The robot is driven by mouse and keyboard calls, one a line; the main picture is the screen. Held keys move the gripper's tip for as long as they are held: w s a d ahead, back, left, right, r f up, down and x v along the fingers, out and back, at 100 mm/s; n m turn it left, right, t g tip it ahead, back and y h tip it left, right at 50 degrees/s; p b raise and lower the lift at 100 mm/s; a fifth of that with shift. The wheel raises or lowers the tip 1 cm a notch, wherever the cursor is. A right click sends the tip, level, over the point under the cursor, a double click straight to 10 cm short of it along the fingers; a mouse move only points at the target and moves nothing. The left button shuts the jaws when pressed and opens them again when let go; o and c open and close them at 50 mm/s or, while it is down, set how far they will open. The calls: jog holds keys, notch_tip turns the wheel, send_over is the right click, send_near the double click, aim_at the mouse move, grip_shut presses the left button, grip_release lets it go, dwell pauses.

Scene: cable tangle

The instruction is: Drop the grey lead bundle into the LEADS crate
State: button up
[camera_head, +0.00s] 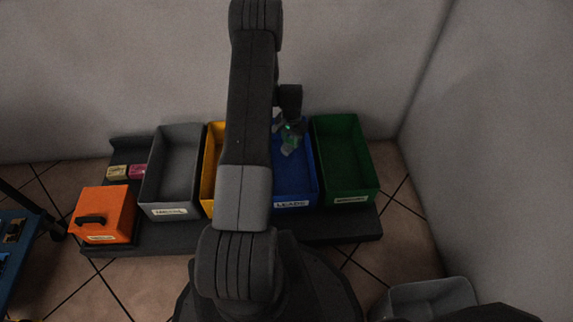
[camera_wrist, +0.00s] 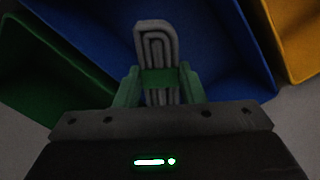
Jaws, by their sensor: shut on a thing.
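The grey lead bundle (camera_wrist: 155,45) is a folded loop of grey cable with a green band around its middle. My gripper (camera_wrist: 159,85) is shut on it, with a green finger on each side of the band. The blue LEADS crate (camera_head: 309,178) stands between the yellow and green crates, its label on the front wall. In the wrist view the blue crate (camera_wrist: 225,45) lies behind and below the bundle. In the head view my gripper (camera_head: 289,145) is over the blue crate. My arm hides the crate's left part, and the bundle is hard to make out there.
A green crate (camera_head: 372,172) stands right of the blue one. A yellow crate (camera_head: 209,165), partly hidden by my arm, and a grey crate (camera_head: 146,185) stand left. An orange box (camera_head: 112,222) with a black handle is at far left. The wall is close behind the crates.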

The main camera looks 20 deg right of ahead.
jog(key=o, duration=1.1)
jog(key=shift+r, duration=0.1)
notch_tip(320, 180, up, 14)
jog(key=p, duration=0.4)
jog(key=shift+f, duration=0.2)
notch_tip(320, 180, down, 14)
jog(key=b, duration=0.4)
jog(key=shift+f, duration=0.2)
notch_tip(320, 180, up, 4)
jog(key=shift+p, duration=0.85)
jog(key=shift+r, duration=0.6)
